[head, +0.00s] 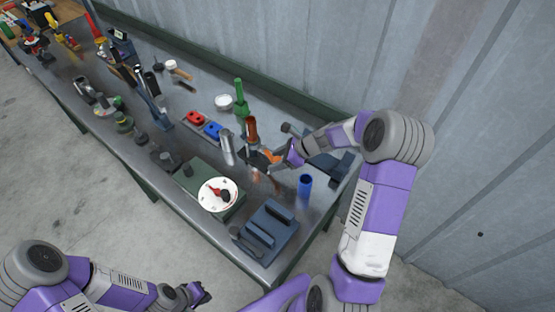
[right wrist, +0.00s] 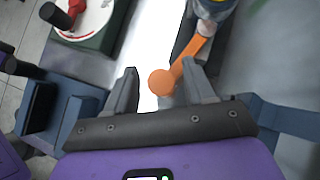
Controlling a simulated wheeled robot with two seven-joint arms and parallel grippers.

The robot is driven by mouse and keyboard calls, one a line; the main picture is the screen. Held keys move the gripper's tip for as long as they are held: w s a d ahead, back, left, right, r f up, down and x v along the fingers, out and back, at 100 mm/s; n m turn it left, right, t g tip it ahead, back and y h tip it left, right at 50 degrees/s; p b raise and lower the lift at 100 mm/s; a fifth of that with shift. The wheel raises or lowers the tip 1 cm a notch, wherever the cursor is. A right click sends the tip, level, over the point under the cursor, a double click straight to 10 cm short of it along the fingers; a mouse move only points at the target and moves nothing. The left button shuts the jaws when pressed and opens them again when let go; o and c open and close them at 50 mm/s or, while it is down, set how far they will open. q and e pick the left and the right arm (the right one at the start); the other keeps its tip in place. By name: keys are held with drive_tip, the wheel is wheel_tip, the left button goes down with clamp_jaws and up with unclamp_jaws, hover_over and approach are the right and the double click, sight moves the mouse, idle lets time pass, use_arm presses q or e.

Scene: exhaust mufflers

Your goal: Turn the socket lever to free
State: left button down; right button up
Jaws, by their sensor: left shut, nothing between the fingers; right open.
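The orange socket lever (right wrist: 183,65) shows in the right wrist view. Its round end lies between the fingertips of my right gripper (right wrist: 160,70), and its other end meets a round grey and blue fitting (right wrist: 214,8) at the top edge. My right gripper is open, with a finger on each side of the lever's end; I cannot tell if either touches it. In the head view the orange lever (head: 268,155) is small and partly hidden by my right gripper (head: 273,161). My left gripper (head: 200,293) is shut and empty, low in front of the bench.
On the bench (head: 165,195), a white dial with a red pointer (head: 217,194) sits on a green box. A blue block fixture (head: 265,230) and a blue cup (head: 305,185) stand nearby. A green upright part (head: 240,98) stands behind. A corrugated wall (head: 300,60) backs the bench.

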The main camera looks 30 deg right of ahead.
drive_tip(key=shift+c, duration=0.5)
clamp_jaws()
use_arm(q)
drive_tip(key=shift+d, duration=0.1)
use_arm(e)
drive_tip(key=shift+w+a, duration=0.1)
drive_tip(key=shift+a, duration=0.05)
